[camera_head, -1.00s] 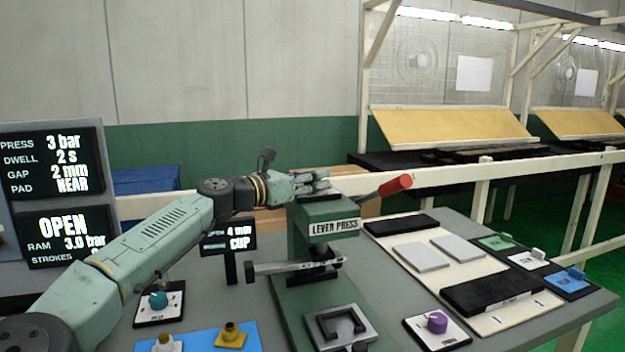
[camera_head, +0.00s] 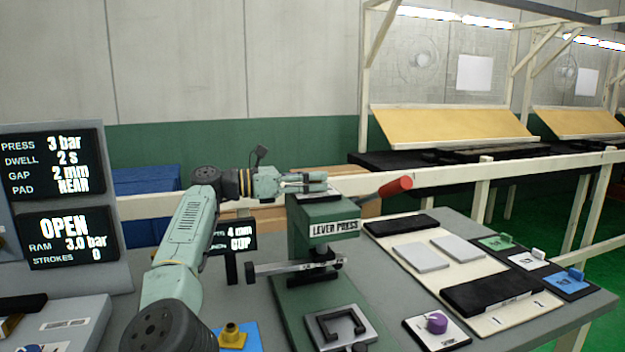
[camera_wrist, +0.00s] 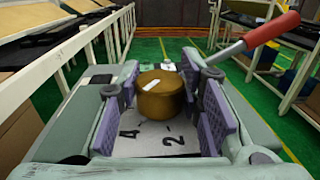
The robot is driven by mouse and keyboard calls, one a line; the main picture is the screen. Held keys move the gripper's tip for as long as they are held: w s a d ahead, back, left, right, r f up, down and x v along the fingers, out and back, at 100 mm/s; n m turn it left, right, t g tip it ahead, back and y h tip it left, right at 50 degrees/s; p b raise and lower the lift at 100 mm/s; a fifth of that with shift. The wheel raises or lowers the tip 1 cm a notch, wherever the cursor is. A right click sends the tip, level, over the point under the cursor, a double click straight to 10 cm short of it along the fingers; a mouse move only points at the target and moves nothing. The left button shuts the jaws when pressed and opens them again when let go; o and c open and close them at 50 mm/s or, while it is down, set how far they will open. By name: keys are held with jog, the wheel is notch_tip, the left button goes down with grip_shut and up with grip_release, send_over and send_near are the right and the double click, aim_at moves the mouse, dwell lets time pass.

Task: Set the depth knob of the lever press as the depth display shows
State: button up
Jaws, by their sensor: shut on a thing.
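The depth knob (camera_wrist: 162,98) is a brass-coloured round knob with a white pointer mark, on top of the green lever press (camera_head: 322,222). My gripper (camera_wrist: 166,100) is shut on it, with purple pads at its left and right sides. A white dial plate (camera_wrist: 150,142) with the figures 4 and 2 shows below the knob; I cannot tell which figure the pointer lines up with. In the head view my gripper (camera_head: 322,182) lies level at the press top and hides the knob. The depth display (camera_head: 240,236), a small black sign behind the press, reads 4 mm, with CUP below.
The red-handled lever (camera_head: 394,187) sticks out to the right of the press top. A purple knob (camera_head: 436,323) sits on a plate at the front right. Large black screens (camera_head: 52,165) stand at the left. My arm covers part of the left table.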

jog(key=shift+r, duration=0.2)
dwell(0.5)
jog(key=o, duration=1.2)
jog(key=shift+f, duration=0.1)
jog(key=shift+f+t, duration=0.1)
jog(key=shift+t, duration=0.4)
jog(key=shift+s+n+t, duration=0.1)
jog(key=shift+n+t, duration=0.2)
jog(key=shift+n, duration=0.1)
